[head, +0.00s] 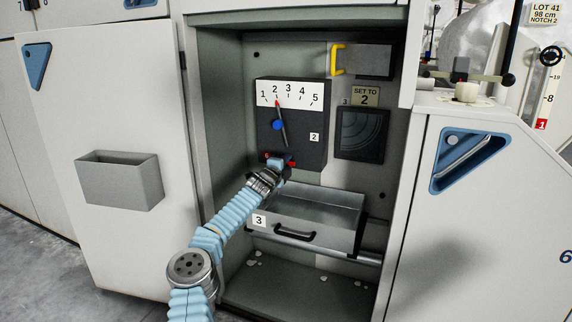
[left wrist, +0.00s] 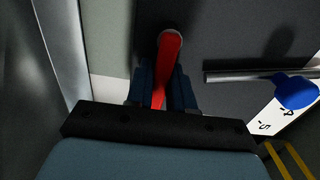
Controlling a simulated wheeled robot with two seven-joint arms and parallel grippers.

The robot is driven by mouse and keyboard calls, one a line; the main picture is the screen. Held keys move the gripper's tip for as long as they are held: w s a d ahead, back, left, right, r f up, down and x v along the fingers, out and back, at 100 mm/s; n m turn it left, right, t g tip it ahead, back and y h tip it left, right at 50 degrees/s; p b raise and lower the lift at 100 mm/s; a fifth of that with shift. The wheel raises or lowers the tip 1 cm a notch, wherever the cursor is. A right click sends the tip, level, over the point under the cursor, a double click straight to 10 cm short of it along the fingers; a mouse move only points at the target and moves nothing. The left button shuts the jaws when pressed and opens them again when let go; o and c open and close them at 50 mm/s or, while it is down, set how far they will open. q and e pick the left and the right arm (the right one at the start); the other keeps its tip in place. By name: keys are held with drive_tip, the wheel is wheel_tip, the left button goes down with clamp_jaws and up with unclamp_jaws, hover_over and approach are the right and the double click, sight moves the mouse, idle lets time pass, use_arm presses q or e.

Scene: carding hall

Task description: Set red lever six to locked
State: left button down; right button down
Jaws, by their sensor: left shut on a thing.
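A red lever (head: 291,164) sits at the lower edge of a dark dial panel (head: 300,148) inside an open cabinet bay. My left gripper (head: 277,162) reaches it from below left and covers most of it. In the left wrist view the red lever (left wrist: 168,46) runs from a round pivot down between the two blue fingers of my left gripper (left wrist: 164,90), which are shut on it. I cannot read a number or a locked mark by the lever. My right gripper is not in view.
Above the lever are a blue knob (head: 278,125) and a white 1-to-5 scale (head: 290,95). A metal drawer (head: 340,235) marked 3 sits below, close under my arm. A yellow handle (head: 337,59) is higher up. An open door (head: 110,120) stands left.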

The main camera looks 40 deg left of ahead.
use_arm(q)
drive_tip(key=c, duration=1.1)
unclamp_jaws()
drive_tip(key=shift+s+f+b, duration=0.15)
drive_tip(key=shift+b, duration=0.25)
drive_tip(key=b+v, duration=0.5)
drive_tip(key=v, duration=0.8)
drive_tip(key=shift+s+b, duration=0.25)
drive_tip(key=shift+b, duration=0.1)
